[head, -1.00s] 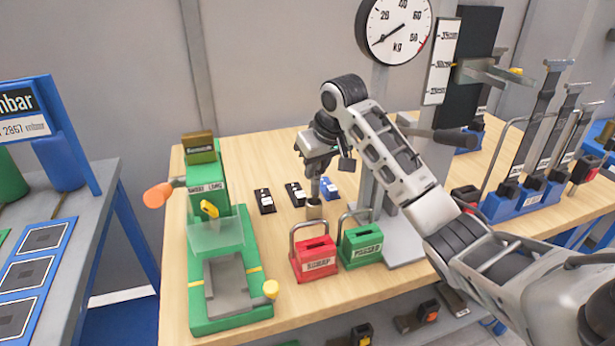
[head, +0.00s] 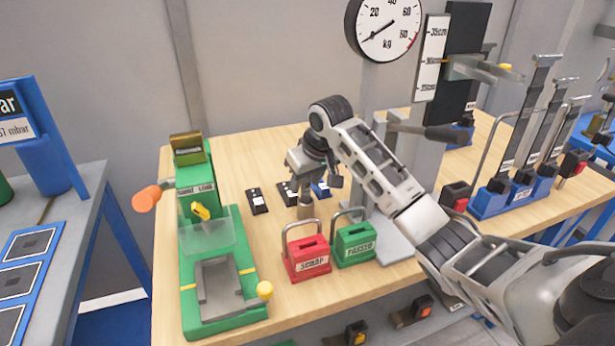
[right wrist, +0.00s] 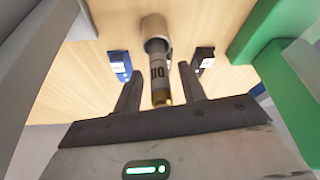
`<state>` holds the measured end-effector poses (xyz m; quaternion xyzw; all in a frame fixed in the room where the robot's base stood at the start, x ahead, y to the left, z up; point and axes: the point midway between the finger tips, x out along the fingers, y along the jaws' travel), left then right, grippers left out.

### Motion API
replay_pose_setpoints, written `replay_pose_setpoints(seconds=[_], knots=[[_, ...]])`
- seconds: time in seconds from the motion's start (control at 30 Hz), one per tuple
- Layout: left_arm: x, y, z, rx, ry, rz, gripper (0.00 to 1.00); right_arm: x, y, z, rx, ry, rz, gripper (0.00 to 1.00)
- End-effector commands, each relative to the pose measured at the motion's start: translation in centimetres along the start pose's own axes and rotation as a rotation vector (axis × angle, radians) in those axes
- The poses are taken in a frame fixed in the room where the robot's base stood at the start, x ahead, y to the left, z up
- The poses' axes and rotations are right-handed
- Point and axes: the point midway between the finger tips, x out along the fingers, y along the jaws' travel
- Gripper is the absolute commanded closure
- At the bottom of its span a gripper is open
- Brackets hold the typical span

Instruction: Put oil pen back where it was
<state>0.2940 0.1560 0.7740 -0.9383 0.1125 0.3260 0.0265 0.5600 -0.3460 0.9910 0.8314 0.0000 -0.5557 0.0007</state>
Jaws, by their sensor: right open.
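The oil pen (right wrist: 157,75) is a grey stick with a dark "OIL" label and a brassy end, seen in the right wrist view. Its far end is in a tan round holder (right wrist: 155,28). In the head view the holder (head: 306,210) stands on the wooden bench behind the red box, and the gripper mostly hides the pen. My right gripper (right wrist: 159,92) is open, with a finger on each side of the pen's near end and visible gaps between. In the head view my right gripper (head: 307,184) is just above the holder. My left gripper is not in view.
A red box (head: 308,262) and a green box (head: 355,245) with handles stand in front of the holder. Small dark blocks (head: 257,201) lie behind it. A green press (head: 215,270) is at left and a grey scale column (head: 395,190) at right.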

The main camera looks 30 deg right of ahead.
Motion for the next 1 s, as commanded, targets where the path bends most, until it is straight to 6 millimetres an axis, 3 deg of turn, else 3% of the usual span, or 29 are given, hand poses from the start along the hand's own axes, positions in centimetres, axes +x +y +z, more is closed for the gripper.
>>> replay_pose_setpoints(seconds=[0.17, 0.63, 0.8, 1.0], knots=[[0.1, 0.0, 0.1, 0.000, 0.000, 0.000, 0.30, -1.4, 0.0, -0.1, 0.000, 0.004, 0.001, 0.59], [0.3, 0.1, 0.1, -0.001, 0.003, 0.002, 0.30, -10.7, 0.1, -0.2, 0.000, 0.005, 0.002, 0.59], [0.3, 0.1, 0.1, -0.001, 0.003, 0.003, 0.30, -12.0, 0.0, -0.1, -0.001, 0.002, 0.000, 0.59], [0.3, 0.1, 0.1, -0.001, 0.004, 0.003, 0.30, -12.2, 0.0, -0.1, 0.000, 0.000, 0.000, 0.59]])
